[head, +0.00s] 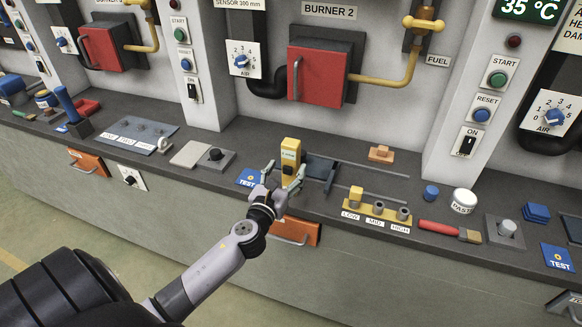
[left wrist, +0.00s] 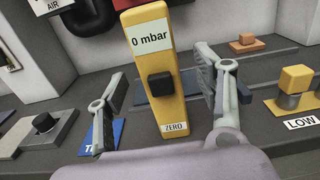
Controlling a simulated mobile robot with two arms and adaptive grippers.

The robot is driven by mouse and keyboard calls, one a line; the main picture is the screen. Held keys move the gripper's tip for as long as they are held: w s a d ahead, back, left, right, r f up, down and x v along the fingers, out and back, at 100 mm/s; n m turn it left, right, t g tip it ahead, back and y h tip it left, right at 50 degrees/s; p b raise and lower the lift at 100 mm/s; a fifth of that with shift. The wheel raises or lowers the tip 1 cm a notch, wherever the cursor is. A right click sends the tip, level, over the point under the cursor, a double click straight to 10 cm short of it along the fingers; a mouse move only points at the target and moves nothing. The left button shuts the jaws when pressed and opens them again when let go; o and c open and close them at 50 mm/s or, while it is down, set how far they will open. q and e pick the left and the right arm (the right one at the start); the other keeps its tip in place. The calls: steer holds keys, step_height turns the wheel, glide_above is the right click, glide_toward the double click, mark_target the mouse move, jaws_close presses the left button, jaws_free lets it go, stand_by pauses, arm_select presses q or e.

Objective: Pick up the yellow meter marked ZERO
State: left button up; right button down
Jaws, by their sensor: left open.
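The yellow meter (head: 290,158) stands upright on the grey ledge below the BURNER 2 panel. In the left wrist view the meter (left wrist: 166,104) has a "0 mbar" display, a black knob and a ZERO label at its foot. My left gripper (head: 283,176) is open, with its fingers around the meter's sides in the head view. In the left wrist view one finger of the left gripper (left wrist: 160,105) is on each side of the meter, with a visible gap at the left. My right gripper is not in view.
A blue TEST card (head: 248,178) lies just left of the meter, and a dark slider (head: 322,170) stands just right. A yellow LOW/MID/HIGH rack (head: 377,214) is further right. An orange drawer (head: 303,234) is set in the front below the ledge.

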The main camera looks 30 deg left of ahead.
mark_target(288, 166)
arm_select(q)
steer(key=x, duration=0.5)
steer(key=shift+a+f+p, duration=0.15)
steer(key=shift+f+p, duration=0.1)
steer(key=shift+p, duration=0.05)
steer(key=shift+s, duration=0.1)
steer(key=shift+c, duration=0.3)
steer(key=shift+r, duration=0.1)
steer(key=c, duration=1.3)
